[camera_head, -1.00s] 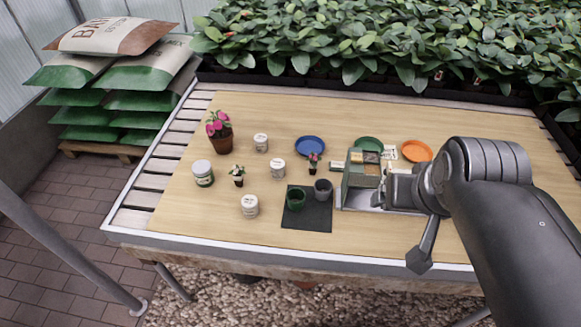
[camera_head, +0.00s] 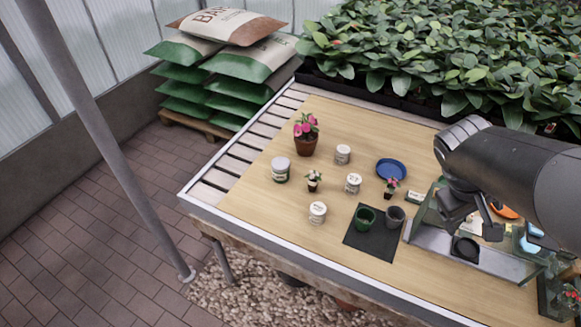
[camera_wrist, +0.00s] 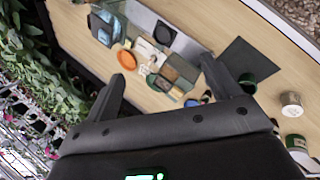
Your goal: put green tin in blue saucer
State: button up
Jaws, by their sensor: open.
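The green tin (camera_head: 365,217) stands upright on a dark square mat (camera_head: 363,240), beside a grey tin (camera_head: 395,217). The blue saucer (camera_head: 391,169) lies empty on the table behind the mat. My gripper (camera_wrist: 163,88) is open and empty in the wrist view, its two fingers wide apart. In the head view it hangs over the metal tray to the right of both tins, partly hidden by my arm. In the wrist view the green tin (camera_wrist: 247,84) shows just beyond the right finger.
Several white tins, including one (camera_head: 317,212), and potted plants, including a pink-flowered one (camera_head: 306,137), stand left of the mat. A metal tray (camera_head: 430,240) lies right of it. An orange saucer (camera_wrist: 126,60) lies farther right. Foliage lines the back.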

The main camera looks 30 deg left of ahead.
jog(key=w+a+f+n+t+h, duration=0.3)
jog(key=w+a+f+n+h, duration=0.15)
jog(key=w+a+n, duration=0.4)
jog(key=n+t+y, duration=1.2)
jog(key=n+y, duration=0.1)
jog(key=n, duration=0.9)
send_near(282, 160)
jog(key=shift+d+f, duration=0.1)
jog(key=shift+f, duration=0.25)
jog(key=shift+a+f+g, duration=0.15)
jog(key=shift+a+g, duration=0.1)
jog(key=shift+g, duration=0.05)
jog(key=w, duration=0.3)
jog(key=w+a, duration=0.1)
jog(key=w, duration=0.6)
jog(key=shift+w+a, duration=0.2)
jog(key=shift+a, duration=0.2)
jog(key=c, duration=1.2)
jog(key=shift+c, duration=0.2)
